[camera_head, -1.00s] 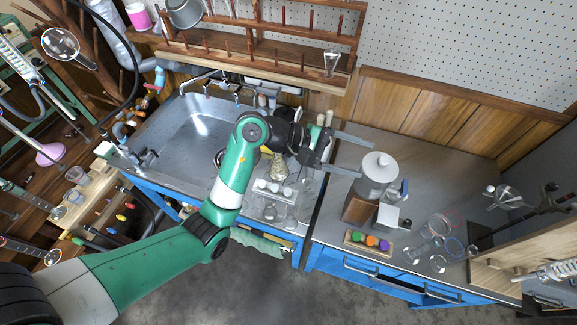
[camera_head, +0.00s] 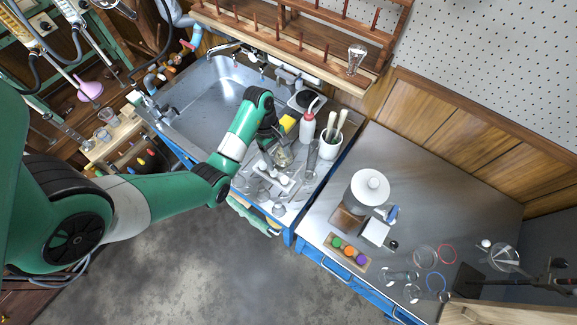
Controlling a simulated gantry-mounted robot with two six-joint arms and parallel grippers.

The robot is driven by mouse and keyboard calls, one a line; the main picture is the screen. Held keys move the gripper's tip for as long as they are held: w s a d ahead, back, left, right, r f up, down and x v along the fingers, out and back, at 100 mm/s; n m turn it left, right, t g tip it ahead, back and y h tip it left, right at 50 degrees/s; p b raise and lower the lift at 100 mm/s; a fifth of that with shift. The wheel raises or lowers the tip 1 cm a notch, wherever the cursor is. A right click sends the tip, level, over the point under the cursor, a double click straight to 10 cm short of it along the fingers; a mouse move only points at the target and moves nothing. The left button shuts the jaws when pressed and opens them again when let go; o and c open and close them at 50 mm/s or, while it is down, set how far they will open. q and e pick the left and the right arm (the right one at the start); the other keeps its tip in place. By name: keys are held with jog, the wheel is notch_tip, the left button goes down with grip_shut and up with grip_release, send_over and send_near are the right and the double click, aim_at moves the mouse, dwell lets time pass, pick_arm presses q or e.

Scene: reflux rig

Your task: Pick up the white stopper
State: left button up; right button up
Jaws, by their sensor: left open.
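My left gripper (camera_head: 278,150) is over the drainer area beside the sink, pointing down, with its jaws open. Its fingertips are small and partly lost against the glassware below, and I see nothing held. Close below it is a small rack with white pieces (camera_head: 284,181) on top; I cannot tell for sure whether one of them is the white stopper. A small round white piece (camera_head: 485,243) also lies far right on the bench, near a glass funnel. My right gripper is not in view.
The metal sink (camera_head: 205,105) lies left of the gripper. A red-capped bottle (camera_head: 307,127) and a white brush cup (camera_head: 330,147) stand to its right. A white-lidded device (camera_head: 369,188) and a rack of coloured stoppers (camera_head: 347,252) stand on the right bench, whose back is clear.

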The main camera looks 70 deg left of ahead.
pick_arm(q)
jog(key=b, duration=0.4)
send_over(285, 179)
jog(key=a, duration=0.2)
jog(key=f, duration=0.5)
jog(key=shift+s+f, duration=0.1)
jog(key=shift+s, duration=0.15)
jog(key=b+x, duration=0.1)
jog(key=x, duration=0.1)
jog(key=b+x, duration=0.2)
jog(key=shift+s+d+f, duration=0.2)
jog(key=shift+f, duration=0.05)
jog(key=shift+d+f, duration=0.15)
jog(key=shift+f, duration=0.15)
jog(key=shift+w+r, duration=0.1)
grip_shut()
